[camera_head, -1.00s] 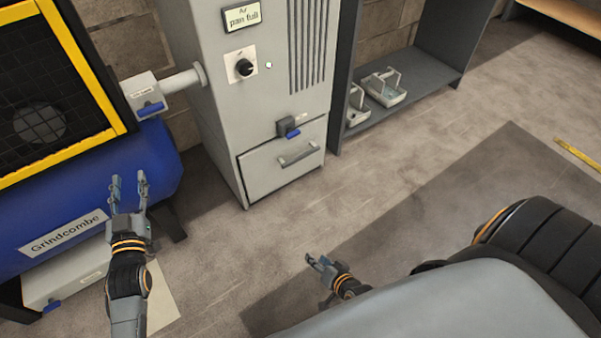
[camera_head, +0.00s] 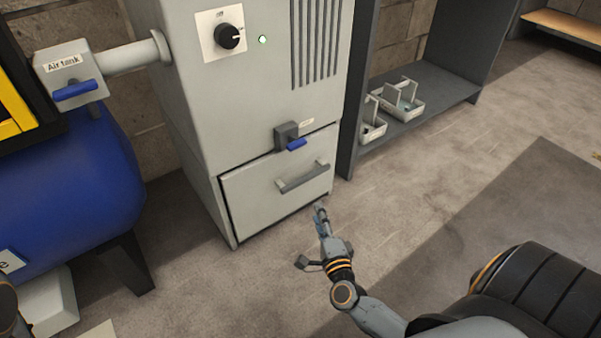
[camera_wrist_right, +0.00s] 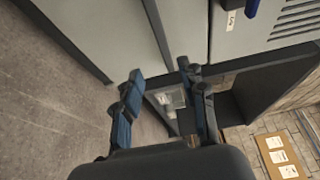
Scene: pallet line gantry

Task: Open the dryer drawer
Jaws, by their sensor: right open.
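The dryer is a tall grey cabinet (camera_head: 245,95) in the head view. Its drawer (camera_head: 255,200) sits at the bottom, its front flush with the cabinet, and looks closed. A grey bar handle (camera_head: 303,177) is on the drawer front. Above it is a grey latch block (camera_head: 286,134) with a blue lever (camera_head: 296,144). My right gripper (camera_head: 320,215) is open and empty, below and slightly right of the handle, apart from it. Its two fingers (camera_wrist_right: 160,74) show spread in the right wrist view, with cabinet panels beyond. Only a bit of my left arm shows at the lower left edge.
A blue tank (camera_head: 70,180) on dark legs stands left of the dryer, joined by a pipe with a blue-handled valve (camera_head: 76,90). A dark shelf (camera_head: 425,100) with small grey carriers (camera_head: 402,102) stands at the right. The floor before the drawer is clear.

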